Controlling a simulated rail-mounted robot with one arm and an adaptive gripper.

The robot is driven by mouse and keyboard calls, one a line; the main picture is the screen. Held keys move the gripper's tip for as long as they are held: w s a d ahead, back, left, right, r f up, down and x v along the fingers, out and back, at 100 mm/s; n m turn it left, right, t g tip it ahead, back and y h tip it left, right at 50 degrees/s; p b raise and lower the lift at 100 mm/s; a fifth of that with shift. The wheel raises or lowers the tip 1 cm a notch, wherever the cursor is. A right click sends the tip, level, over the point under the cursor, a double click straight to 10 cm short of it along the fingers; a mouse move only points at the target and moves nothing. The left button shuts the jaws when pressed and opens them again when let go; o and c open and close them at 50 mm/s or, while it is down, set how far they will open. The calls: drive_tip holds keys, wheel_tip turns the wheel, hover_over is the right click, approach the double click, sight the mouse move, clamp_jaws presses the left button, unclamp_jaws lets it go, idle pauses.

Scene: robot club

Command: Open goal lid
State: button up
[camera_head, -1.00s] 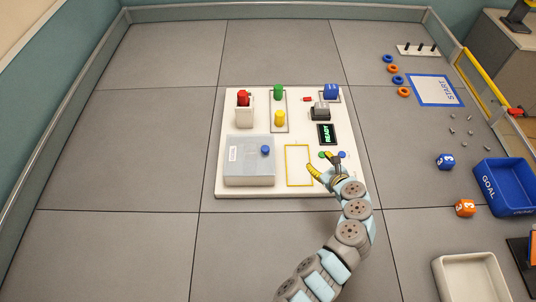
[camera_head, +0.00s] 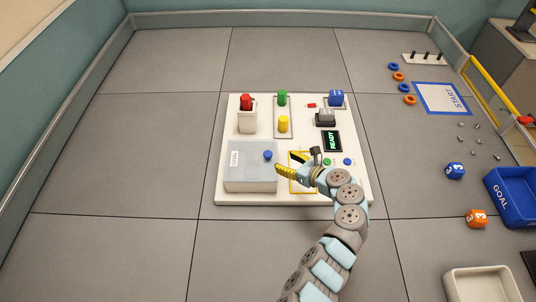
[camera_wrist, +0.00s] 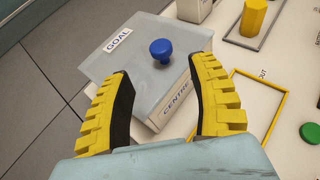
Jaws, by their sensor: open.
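The goal lid (camera_head: 246,157) is a translucent grey cover on a box at the front left of the white board. It carries a "GOAL" label and a blue knob (camera_head: 268,154) near its right side. The lid looks closed. In the wrist view the lid (camera_wrist: 134,70) lies ahead, with the knob (camera_wrist: 161,50) beyond and between my fingers. My gripper (camera_head: 287,165) is open and empty, just right of the box and apart from the knob. Its yellow-padded fingers also show wide apart in the wrist view (camera_wrist: 160,100). The box front reads "CENTRE".
A yellow outline (camera_head: 298,186) lies under my gripper. A blue GOAL bin (camera_head: 512,198) stands at right.

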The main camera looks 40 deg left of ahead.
sight(268, 153)
drive_tip(key=b+x, duration=0.2)
drive_tip(key=x, duration=0.8)
drive_tip(key=shift+r, duration=0.1)
clamp_jaws()
